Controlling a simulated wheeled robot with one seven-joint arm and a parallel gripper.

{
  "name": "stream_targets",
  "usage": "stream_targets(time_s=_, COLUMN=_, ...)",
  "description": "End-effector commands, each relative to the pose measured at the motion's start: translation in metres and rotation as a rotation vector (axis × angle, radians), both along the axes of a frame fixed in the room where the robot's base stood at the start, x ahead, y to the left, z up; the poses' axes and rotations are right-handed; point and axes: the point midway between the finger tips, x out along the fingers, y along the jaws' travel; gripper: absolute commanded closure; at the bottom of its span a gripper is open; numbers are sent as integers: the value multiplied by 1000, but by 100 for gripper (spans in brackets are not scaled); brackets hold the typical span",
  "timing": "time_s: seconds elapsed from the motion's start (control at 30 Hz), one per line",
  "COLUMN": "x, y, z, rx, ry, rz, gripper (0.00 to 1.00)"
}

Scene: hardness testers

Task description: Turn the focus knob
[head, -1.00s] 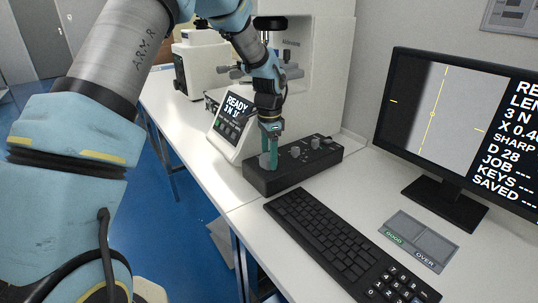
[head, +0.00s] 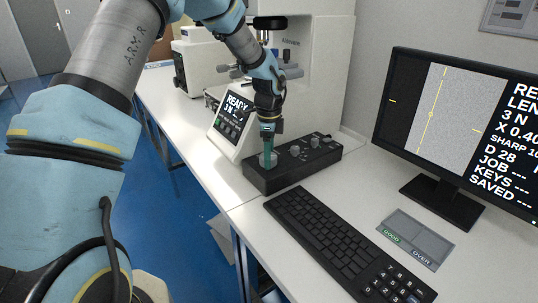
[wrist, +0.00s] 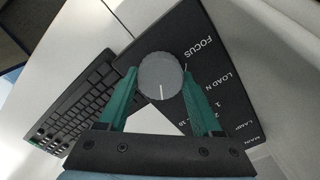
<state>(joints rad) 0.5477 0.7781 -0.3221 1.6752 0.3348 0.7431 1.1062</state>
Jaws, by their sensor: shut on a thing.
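The focus knob (wrist: 161,78) is a round grey knob with a white pointer line, next to the word FOCUS on a black control box (head: 318,158). My gripper (wrist: 161,86) has green fingers, one on each side of the knob, and is shut on it. In the head view my gripper (head: 268,160) points down at the left end of the box, and the knob is largely hidden by the fingers.
Other grey knobs (head: 294,150) stand on the same box to the right. A black keyboard (head: 335,235) lies in front of it. A white tester (head: 325,70) with a small READY screen stands behind. A GOOD/OVER tray (head: 425,238) lies right of the keyboard on white desktop.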

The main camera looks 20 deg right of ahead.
Motion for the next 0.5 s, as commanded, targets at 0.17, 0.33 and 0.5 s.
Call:
stream_targets(time_s=0.17, x=0, y=-1, z=1, rx=-1, ry=-2, rz=-2, gripper=89)
stream_targets(time_s=0.33, x=0, y=-1, z=1, rx=-1, ry=-2, rz=-1, gripper=89)
stream_targets(time_s=0.5, x=0, y=0, z=0, rx=-1, ry=-1, rz=-1, gripper=15)
